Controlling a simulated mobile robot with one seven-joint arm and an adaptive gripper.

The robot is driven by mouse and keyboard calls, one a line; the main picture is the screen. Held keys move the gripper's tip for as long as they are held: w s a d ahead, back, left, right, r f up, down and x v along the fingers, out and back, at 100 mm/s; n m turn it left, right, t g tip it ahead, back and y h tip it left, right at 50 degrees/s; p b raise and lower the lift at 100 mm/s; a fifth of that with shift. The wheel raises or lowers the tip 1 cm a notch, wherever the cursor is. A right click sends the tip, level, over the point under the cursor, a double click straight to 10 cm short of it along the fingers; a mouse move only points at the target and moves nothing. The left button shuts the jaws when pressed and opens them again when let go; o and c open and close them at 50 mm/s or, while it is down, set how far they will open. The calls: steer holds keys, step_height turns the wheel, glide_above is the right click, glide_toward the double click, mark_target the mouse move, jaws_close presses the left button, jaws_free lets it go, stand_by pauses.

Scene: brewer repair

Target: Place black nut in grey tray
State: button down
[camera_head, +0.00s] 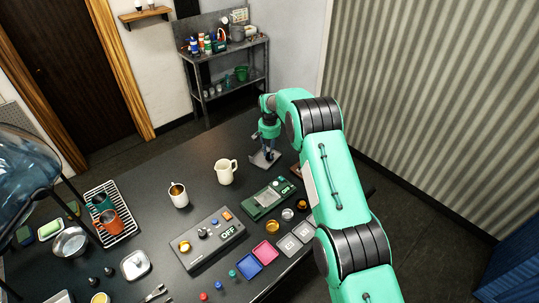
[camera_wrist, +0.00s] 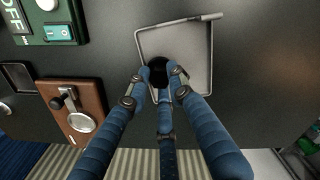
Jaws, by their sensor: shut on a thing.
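The grey tray (camera_wrist: 196,45) is a shallow square with a raised wire-like rim. In the head view, the tray (camera_head: 258,162) lies on the dark table at its far right part. My gripper (camera_wrist: 160,84) has blue fingers and is shut on a dark round thing, the black nut (camera_wrist: 158,67), at the fingertips. The nut appears over the tray's inside, towards its left side in the wrist view. I cannot tell whether it touches the tray floor. In the head view, my gripper (camera_head: 267,150) points down at the tray and hides the nut.
A green device (camera_head: 268,198) with a switch lies near the tray. A wooden block with a metal latch (camera_wrist: 84,112) lies beside it. Bare table surrounds the tray.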

steer(key=shift+f, duration=0.8)
steer(key=shift+f, duration=0.2)
steer(key=c, duration=1.5)
jaws_free()
steer(key=shift+c, duration=0.2)
steer(key=shift+r, duration=0.1)
step_height(320, 180, up, 12)
steer(key=shift+b, duration=0.45)
steer(key=shift+r, duration=0.1)
